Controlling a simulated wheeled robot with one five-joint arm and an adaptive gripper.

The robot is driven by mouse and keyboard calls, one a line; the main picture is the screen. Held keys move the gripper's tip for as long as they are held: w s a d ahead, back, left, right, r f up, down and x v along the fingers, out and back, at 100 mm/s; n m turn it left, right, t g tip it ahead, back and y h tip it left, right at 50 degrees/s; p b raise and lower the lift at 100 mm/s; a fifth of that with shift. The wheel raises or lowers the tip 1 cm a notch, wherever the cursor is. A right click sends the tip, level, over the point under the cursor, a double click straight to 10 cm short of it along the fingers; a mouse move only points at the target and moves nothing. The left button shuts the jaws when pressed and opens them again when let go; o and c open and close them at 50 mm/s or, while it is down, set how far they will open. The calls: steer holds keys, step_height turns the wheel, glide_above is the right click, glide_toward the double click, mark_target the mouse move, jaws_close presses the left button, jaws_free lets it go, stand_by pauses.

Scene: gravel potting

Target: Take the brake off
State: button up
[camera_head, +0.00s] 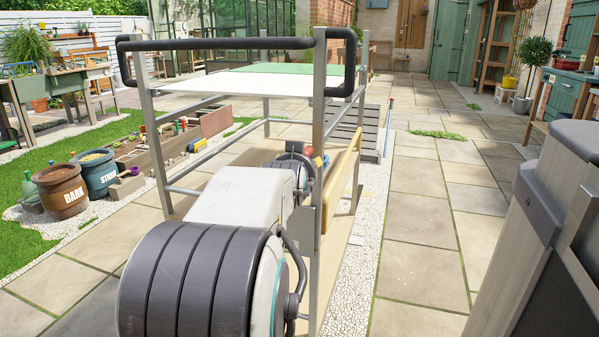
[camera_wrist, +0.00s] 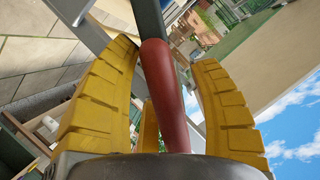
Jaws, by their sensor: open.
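A lever with a red grip (camera_wrist: 166,100) and a dark shaft (camera_wrist: 148,18) runs between the yellow fingers of my gripper (camera_wrist: 165,56) in the wrist view. The fingers are open, one on each side of the grip, with a gap visible on its right. I take it for the brake lever. In the head view the metal-framed trolley (camera_head: 147,105) with a black push handle (camera_head: 215,44) stands ahead. My arm reaches in at its near right post, where the gripper is mostly hidden and a small red spot (camera_head: 325,160) shows.
The trolley carries a white and green top (camera_head: 245,83). A wooden board (camera_head: 343,170) stands along its right side. The BARK pot (camera_head: 61,190) and STONE pot (camera_head: 96,173) stand left. A grey and dark body (camera_head: 545,230) fills the lower right. Paving right of the trolley is clear.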

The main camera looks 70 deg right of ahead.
jaws_close()
stand_by(0.6)
